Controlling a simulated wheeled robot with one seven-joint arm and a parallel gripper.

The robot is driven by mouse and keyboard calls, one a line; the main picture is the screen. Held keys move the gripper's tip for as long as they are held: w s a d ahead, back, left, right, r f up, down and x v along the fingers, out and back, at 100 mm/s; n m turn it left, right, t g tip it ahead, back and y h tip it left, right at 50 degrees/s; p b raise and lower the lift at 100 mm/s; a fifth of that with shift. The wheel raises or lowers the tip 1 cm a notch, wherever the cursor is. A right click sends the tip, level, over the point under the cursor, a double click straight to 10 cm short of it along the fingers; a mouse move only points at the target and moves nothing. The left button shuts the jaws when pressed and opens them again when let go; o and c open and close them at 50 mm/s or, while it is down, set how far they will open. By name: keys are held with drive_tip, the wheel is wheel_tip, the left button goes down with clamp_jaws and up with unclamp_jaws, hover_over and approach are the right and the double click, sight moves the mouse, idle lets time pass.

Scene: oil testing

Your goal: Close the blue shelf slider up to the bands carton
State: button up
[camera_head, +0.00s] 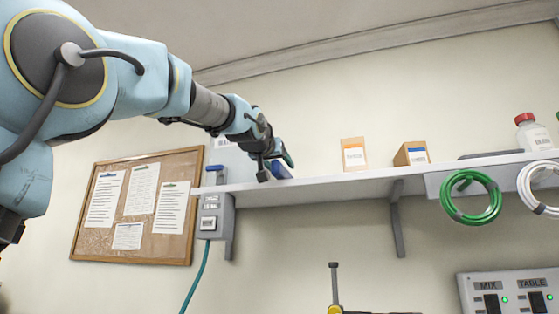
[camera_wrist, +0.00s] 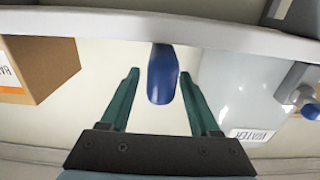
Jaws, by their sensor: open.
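The blue slider (camera_head: 281,171) is at the front edge of the white wall shelf (camera_head: 330,184), left of the cartons. In the wrist view the blue slider (camera_wrist: 163,78) stands out from the shelf edge, between my fingers. My gripper (camera_head: 276,165) is at the slider with its green fingers open; in the wrist view my gripper (camera_wrist: 160,73) has a visible gap on both sides of the slider. A brown carton with an orange label (camera_head: 353,154) stands to the right. Another carton with a blue label (camera_head: 411,154) stands farther right.
A translucent container marked WATER (camera_wrist: 238,90) stands beside the slider, opposite the orange-label carton (camera_wrist: 40,65). A grey box (camera_head: 211,215) hangs below the shelf's left end. Green (camera_head: 470,196) and white (camera_head: 541,187) coils hang at the right. The shelf between slider and orange-label carton looks clear.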

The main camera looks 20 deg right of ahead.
drive_tip(key=shift+w+d, duration=0.25)
drive_tip(key=shift+c, duration=0.3)
clamp_jaws()
idle(1.0)
